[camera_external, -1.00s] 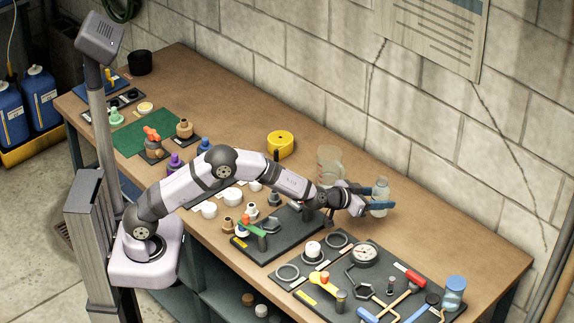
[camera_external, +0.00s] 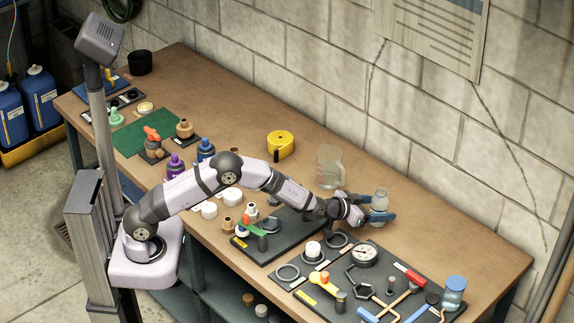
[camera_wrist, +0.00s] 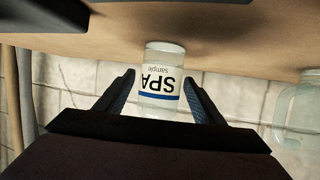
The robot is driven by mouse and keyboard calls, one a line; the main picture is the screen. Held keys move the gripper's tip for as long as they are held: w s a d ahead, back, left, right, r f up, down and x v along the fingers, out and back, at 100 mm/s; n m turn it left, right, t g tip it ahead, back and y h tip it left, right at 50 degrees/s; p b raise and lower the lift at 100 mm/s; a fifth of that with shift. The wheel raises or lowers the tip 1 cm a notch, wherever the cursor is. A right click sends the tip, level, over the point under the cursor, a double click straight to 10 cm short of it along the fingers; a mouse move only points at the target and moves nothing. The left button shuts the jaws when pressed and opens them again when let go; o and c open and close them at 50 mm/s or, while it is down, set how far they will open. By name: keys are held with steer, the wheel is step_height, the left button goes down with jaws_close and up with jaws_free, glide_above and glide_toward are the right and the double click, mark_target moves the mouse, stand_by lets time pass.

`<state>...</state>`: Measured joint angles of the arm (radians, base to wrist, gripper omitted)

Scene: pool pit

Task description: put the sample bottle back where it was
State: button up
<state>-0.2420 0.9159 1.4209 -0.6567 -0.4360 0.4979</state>
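The sample bottle (camera_external: 379,203) is a small clear bottle with a white label. It stands upright between the blue-padded fingers of my gripper (camera_external: 376,218), towards the wall side of the bench. In the wrist view the bottle (camera_wrist: 162,75) appears upside down, its "SPA Sample" label between the two fingers of my gripper (camera_wrist: 159,92).
A clear jug (camera_external: 330,170) stands left of the bottle, and also shows in the wrist view (camera_wrist: 297,108). A dark tool board (camera_external: 325,305) with a gauge and tools lies in front. A blue-lidded jar (camera_external: 454,292) stands right. Brown bench (camera_external: 450,235) around the bottle is bare.

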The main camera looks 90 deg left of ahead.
steer(key=shift+r, duration=0.2)
steer(key=b+v, duration=0.1)
steer(key=v, duration=1.1)
steer(key=shift+b, duration=0.35)
